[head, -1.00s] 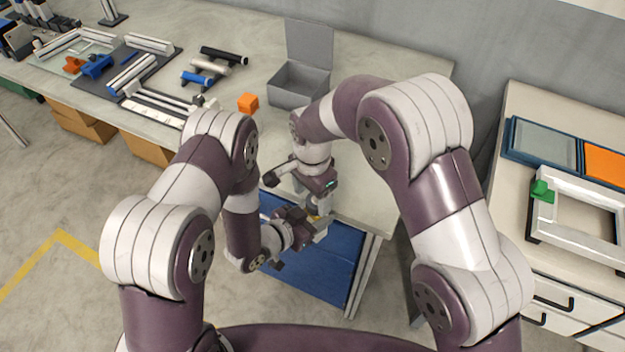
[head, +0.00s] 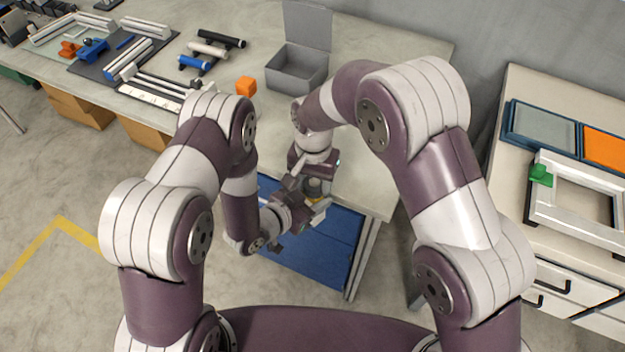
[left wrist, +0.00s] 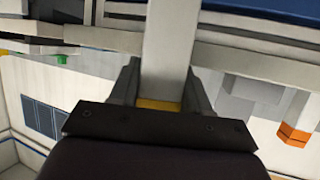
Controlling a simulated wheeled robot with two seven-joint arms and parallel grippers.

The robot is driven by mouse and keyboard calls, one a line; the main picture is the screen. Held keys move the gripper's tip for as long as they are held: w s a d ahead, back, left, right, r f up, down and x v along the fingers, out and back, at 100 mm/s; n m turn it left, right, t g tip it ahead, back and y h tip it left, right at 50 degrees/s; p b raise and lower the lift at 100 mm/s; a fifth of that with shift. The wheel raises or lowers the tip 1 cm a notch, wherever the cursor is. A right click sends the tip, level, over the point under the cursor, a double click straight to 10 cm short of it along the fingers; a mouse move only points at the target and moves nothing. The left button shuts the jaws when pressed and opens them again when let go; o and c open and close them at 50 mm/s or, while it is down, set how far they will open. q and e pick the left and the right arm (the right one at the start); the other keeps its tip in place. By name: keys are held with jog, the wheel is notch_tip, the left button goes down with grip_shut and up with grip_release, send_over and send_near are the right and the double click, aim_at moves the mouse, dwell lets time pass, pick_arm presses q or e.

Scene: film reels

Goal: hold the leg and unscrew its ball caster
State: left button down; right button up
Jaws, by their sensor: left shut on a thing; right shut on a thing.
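The leg (left wrist: 168,55) is a pale bar that runs between the two fingers of my left gripper (left wrist: 160,88) in the left wrist view. The left gripper is shut on it. A yellow patch (left wrist: 158,104) shows at the near end between the fingers. In the head view my left gripper (head: 300,210) holds the leg low, in front of the table's front edge. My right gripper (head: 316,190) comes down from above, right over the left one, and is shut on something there. The ball caster is not clearly visible; my grippers cover that spot.
The table (head: 380,150) lies just behind the grippers, with a blue panel (head: 320,250) below. A white frame (head: 548,200) with a green clamp (head: 541,174) lies on the right cabinet.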

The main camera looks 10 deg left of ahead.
jog(key=shift+w+a+r+n, duration=0.15)
jog(key=shift+a+n, duration=0.15)
jog(key=shift+n, duration=0.2)
jog(key=o, duration=1.2)
notch_tip(320, 180, up, 4)
jog(key=shift+f, duration=0.1)
jog(key=shift+d+r, duration=0.1)
jog(key=shift+r, duration=0.15)
jog(key=shift+c, duration=0.5)
jog(key=shift+r+m, duration=0.25)
jog(key=shift+m, duration=0.15)
jog(key=shift+c, duration=0.4)
jog(key=r+m, duration=0.1)
jog(key=m, duration=0.2)
jog(key=d+r+m, duration=0.1)
jog(key=m, duration=0.1)
jog(key=shift+w+r, duration=0.1)
jog(key=shift+r, duration=0.2)
jog(key=shift+f+m, duration=0.15)
jog(key=shift+m, duration=0.35)
notch_tip(320, 180, down, 7)
jog(key=shift+f, duration=0.15)
jog(key=c, duration=1.1)
jog(key=shift+o, duration=0.2)
jog(key=n, duration=1)
